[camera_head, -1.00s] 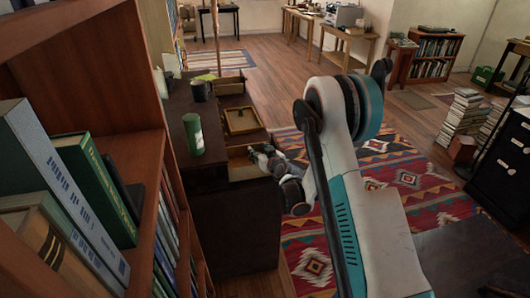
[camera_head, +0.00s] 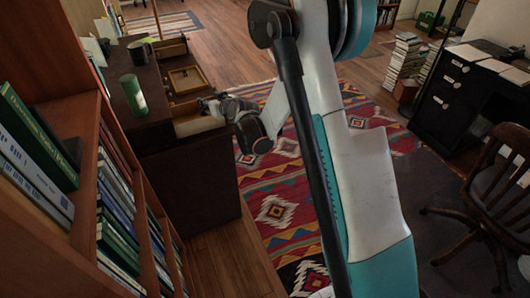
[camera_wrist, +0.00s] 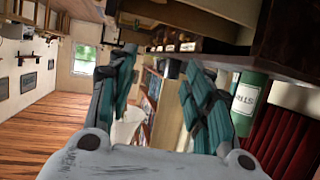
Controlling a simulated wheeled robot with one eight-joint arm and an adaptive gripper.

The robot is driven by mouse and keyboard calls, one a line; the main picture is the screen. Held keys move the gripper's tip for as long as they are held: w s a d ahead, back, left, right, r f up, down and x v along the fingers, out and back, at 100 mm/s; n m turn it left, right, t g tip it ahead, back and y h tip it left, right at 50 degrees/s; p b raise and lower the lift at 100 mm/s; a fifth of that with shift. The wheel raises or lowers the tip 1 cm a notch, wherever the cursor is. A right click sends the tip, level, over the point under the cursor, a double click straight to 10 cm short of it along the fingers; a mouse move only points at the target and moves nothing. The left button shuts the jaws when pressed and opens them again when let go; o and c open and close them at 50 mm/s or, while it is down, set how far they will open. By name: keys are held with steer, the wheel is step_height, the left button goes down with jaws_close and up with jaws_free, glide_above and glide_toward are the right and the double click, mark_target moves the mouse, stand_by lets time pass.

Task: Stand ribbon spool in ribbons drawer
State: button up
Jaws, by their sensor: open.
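A dark cabinet (camera_head: 190,175) stands left of centre in the head view, with staggered open drawers: an upper one (camera_head: 171,50), a middle one (camera_head: 186,80) and a lower one (camera_head: 198,126). I cannot read which is the ribbons drawer. My gripper (camera_head: 211,104) is beside the lower drawer; whether it touches is unclear. In the wrist view my gripper (camera_wrist: 158,66) has its teal fingers spread, with nothing clearly held between them. I cannot make out a ribbon spool. A green cylinder (camera_head: 133,95) stands on the cabinet top; it also shows, labelled, in the wrist view (camera_wrist: 247,102).
A dark mug (camera_head: 138,51) stands on the cabinet top. A bookshelf (camera_head: 85,150) is close at left. A patterned rug (camera_head: 280,205) covers the floor beside the cabinet. A wooden chair (camera_head: 490,180) and black file cabinet (camera_head: 452,95) stand at right.

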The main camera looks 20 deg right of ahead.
steer(key=s+r+g, duration=0.2)
steer(key=s+r, duration=0.5)
steer(key=s, duration=0.3)
steer(key=s+r+g, duration=0.1)
steer(key=s+r, duration=0.6)
steer(key=s, duration=0.2)
steer(key=s+d+f+m+g+h, duration=0.1)
steer(key=s, duration=1.2)
steer(key=s+d+f+m+g+h, duration=0.1)
steer(key=s+g, duration=0.1)
steer(key=s, duration=1)
steer(key=shift+s+d+f+h, duration=0.2)
steer(key=shift+s+d+h, duration=0.1)
steer(key=shift+s, duration=0.1)
steer(key=shift+c, duration=0.5)
